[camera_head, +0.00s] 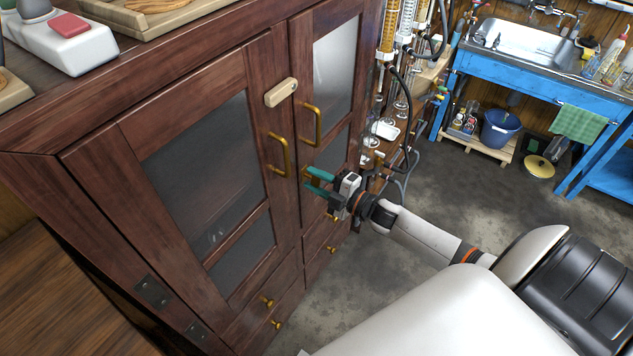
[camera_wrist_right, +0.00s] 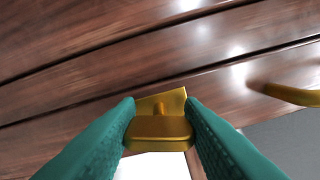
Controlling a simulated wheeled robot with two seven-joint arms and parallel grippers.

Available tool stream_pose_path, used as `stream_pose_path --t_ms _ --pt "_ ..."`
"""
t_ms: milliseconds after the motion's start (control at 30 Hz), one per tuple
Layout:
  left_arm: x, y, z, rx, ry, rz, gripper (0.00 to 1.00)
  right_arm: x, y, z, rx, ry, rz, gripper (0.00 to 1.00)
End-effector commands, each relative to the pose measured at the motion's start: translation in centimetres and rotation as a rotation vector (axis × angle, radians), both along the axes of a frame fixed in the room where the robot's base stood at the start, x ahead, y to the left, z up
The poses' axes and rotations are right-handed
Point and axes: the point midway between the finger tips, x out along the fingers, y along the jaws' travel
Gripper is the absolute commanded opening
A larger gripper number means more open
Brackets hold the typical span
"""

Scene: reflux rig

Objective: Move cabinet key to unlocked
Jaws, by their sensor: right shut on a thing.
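The dark wooden cabinet (camera_head: 130,140) has two glazed doors, both closed. My right gripper (camera_head: 312,180) is at the cabinet front, just below the brass door handles. In the right wrist view, the green fingers of my right gripper (camera_wrist_right: 160,130) are on either side of a brass key (camera_wrist_right: 160,128) at the cabinet's face and are shut on it. The key's wide bow faces the camera. In the head view the key is mostly hidden by the fingers. My left gripper does not show.
Two brass handles (camera_head: 279,155) (camera_head: 311,125) and a pale latch block (camera_head: 281,92) are above the gripper. Brass drawer knobs (camera_head: 267,301) are below. Glassware on a rack (camera_head: 400,90) stands to the right. A blue sink bench (camera_head: 530,80) is behind. The grey floor (camera_head: 470,190) is open.

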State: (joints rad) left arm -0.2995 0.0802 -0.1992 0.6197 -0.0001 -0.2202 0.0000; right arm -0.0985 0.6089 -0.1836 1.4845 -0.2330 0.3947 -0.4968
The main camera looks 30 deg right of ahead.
Motion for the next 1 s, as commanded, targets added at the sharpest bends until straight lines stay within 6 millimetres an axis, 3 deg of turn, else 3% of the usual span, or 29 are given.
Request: stream_pose_path --t_ms 400,1000 --pt "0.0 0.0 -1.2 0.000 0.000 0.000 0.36 0.0 0.1 -0.2 -0.224 -0.092 0.000 0.12" --pt "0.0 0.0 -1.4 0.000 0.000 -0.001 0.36 -0.1 0.1 -0.2 -0.279 -0.113 0.001 0.12"
